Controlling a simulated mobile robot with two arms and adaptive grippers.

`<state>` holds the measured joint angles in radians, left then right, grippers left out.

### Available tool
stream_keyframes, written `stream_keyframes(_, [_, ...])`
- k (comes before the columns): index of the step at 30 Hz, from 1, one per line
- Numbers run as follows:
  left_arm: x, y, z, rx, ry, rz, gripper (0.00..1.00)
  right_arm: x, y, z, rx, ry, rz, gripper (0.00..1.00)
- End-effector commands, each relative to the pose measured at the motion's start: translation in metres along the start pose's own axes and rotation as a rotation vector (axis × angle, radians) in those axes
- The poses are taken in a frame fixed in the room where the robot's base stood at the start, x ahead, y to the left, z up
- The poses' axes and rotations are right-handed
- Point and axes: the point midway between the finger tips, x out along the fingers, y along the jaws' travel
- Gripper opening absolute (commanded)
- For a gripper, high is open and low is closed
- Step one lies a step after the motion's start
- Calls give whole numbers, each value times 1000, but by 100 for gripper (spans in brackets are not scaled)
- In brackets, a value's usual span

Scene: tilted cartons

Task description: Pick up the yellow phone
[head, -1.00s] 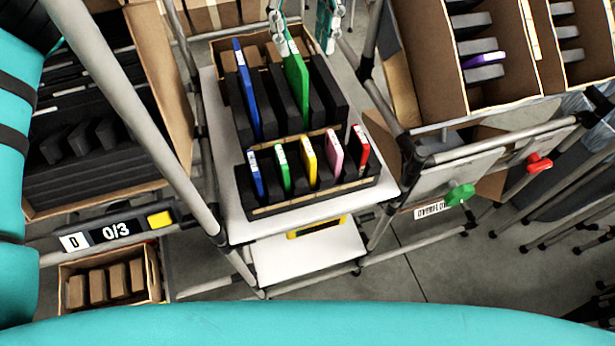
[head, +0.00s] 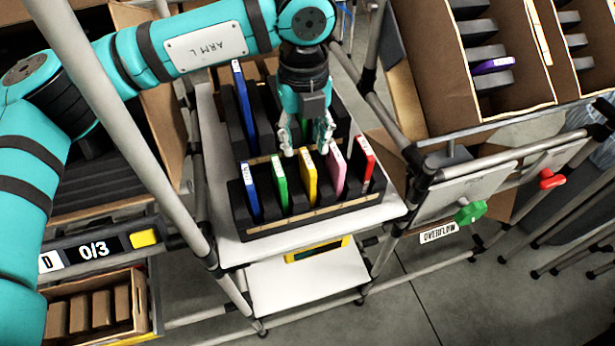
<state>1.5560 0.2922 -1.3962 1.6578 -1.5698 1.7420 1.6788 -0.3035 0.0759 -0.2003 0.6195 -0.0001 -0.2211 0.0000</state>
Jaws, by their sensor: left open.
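The yellow phone (head: 309,180) stands upright in a slot of the front black rack (head: 318,216), between a green phone (head: 280,184) and a pink phone (head: 338,172). My left gripper (head: 306,148) points down at the back of this row, right by the top end of the yellow phone. Its fingers are apart, with the phone's top near the gap between them. I cannot tell whether they touch it. My right gripper is not in view.
A blue phone (head: 251,192) and a red phone (head: 367,158) share the front row. A long blue item (head: 243,105) stands in the rear rack. A frame post (head: 120,130) crosses on the left. Cartons (head: 470,70) tilt at the upper right.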

Motion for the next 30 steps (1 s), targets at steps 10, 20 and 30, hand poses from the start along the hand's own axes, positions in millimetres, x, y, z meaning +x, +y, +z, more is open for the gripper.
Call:
stream_keyframes(10, [28, -3, 1, 0, 3, 2, 41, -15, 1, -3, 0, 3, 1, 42])
stream_keyframes(20, [66, -7, 4, 1, 0, -1, 41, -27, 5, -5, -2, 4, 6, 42])
stream_keyframes(30, [67, -7, 4, 1, 0, -1, 23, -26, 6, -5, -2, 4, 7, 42])
